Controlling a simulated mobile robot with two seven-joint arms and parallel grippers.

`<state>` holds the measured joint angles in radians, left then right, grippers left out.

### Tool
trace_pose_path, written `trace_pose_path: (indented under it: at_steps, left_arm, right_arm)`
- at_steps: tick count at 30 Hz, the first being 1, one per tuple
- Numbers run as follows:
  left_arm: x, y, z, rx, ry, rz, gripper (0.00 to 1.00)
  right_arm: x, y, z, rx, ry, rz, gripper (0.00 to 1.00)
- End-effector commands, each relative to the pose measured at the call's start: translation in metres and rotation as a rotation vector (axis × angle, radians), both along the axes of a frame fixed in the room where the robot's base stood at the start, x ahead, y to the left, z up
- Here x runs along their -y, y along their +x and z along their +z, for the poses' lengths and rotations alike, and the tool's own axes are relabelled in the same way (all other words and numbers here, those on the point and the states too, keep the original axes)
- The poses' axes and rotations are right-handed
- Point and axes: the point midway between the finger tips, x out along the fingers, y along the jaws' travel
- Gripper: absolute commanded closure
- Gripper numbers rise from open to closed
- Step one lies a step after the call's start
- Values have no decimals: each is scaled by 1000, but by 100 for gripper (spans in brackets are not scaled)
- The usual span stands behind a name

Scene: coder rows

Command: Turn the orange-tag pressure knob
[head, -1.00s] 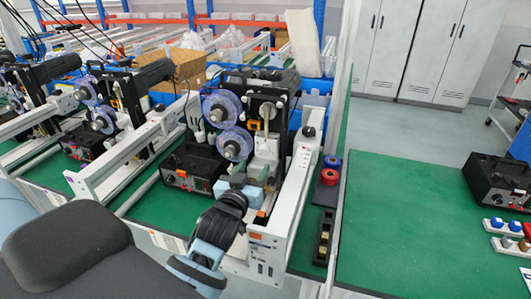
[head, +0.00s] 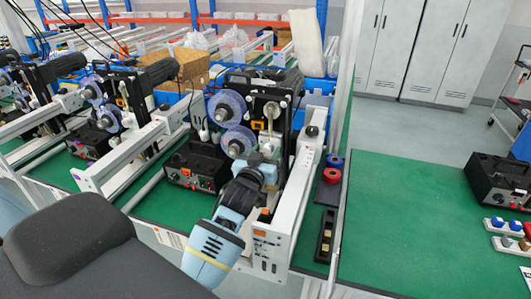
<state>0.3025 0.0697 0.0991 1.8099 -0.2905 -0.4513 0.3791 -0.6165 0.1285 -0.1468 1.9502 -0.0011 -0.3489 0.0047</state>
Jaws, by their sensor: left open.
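The coder machine (head: 272,95) in the middle carries two clear blue-purple reels (head: 238,141) and an orange tag (head: 246,114) beside them. Another orange tag (head: 261,232) is on the front end of its white rail. I cannot clearly make out the pressure knob, and I cannot tell which tag belongs to it. My left gripper (head: 264,168) is at the lower front of this machine, right of the black control box (head: 197,168). My own wrist hides most of it and what lies in front of its fingers. It is open. My right gripper is not in view.
White rails (head: 297,190) flank the machine closely. Red and blue rolls (head: 332,175) lie just right of it. The green table (head: 420,215) at right is mostly clear, with a black box (head: 497,183) at its edge. More coder machines (head: 130,95) stand at left.

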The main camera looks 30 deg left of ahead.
Motion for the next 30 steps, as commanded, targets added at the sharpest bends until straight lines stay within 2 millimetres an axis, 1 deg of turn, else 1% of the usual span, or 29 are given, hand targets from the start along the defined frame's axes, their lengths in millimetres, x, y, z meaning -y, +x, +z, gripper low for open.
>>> trace_pose_path:
  at_steps: [2, 12, 22, 26, 30]
  left_arm:
    - [0, 0, 0, 0, 0, 0, 51]
    - [0, 0, 0, 0, 0, 0, 95]
    - [0, 0, 0, -12, 50, 0, 95]
    - [0, 0, 0, -28, 119, 0, 95]
    - [0, 0, 0, -54, 224, 0, 95]
  right_arm:
    - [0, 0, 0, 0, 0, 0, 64]
    - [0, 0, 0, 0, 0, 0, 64]
    - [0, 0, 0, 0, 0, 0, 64]
    - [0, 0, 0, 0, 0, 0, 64]
    - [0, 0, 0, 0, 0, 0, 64]
